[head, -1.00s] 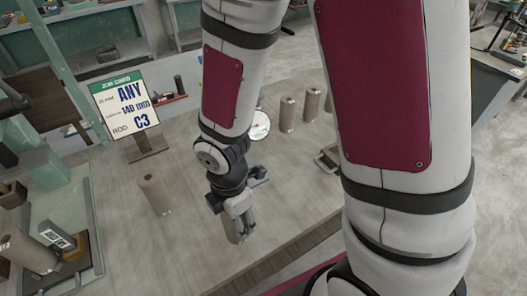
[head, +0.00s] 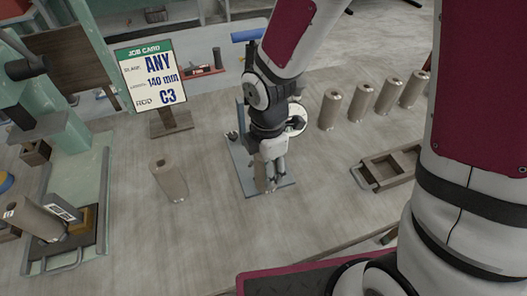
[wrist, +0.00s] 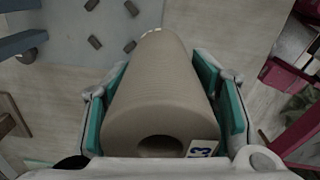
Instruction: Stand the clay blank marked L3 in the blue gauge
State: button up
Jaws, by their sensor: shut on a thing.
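A tan clay blank (wrist: 150,85) fills the middle of the wrist view, its holed end towards the camera. A white label at that end shows a "3"; the rest of its marking is cut off. My gripper (head: 268,172) is shut on this blank, with green pads on both sides of it. In the head view the held blank (head: 262,185) hangs below my fingers, over the base plate of the blue-grey gauge (head: 245,178). The gauge has an upright at its back left, and my gripper hides part of it. I cannot tell whether the blank's lower end touches the plate.
Another blank (head: 168,178) stands to the left of the gauge. Several blanks (head: 330,108) stand in a row at the back right. A wooden tray (head: 388,168) lies to the right. A job card (head: 150,75) stands behind, and a green machine (head: 75,190) is at the left.

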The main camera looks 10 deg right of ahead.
jog(key=shift+w+f+p, duration=0.1)
jog(key=shift+w+f, duration=0.6)
jog(key=shift+w, duration=0.55)
jog(key=shift+w+f+p, duration=0.15)
jog(key=shift+w+f, duration=0.55)
jog(key=shift+w, duration=0.5)
jog(key=shift+w+f+p, duration=0.1)
jog(key=shift+w+f, duration=0.6)
jog(key=shift+w, duration=0.55)
jog(key=shift+f, duration=0.1)
jog(key=o, duration=1.7)
jog(key=shift+o, duration=0.2)
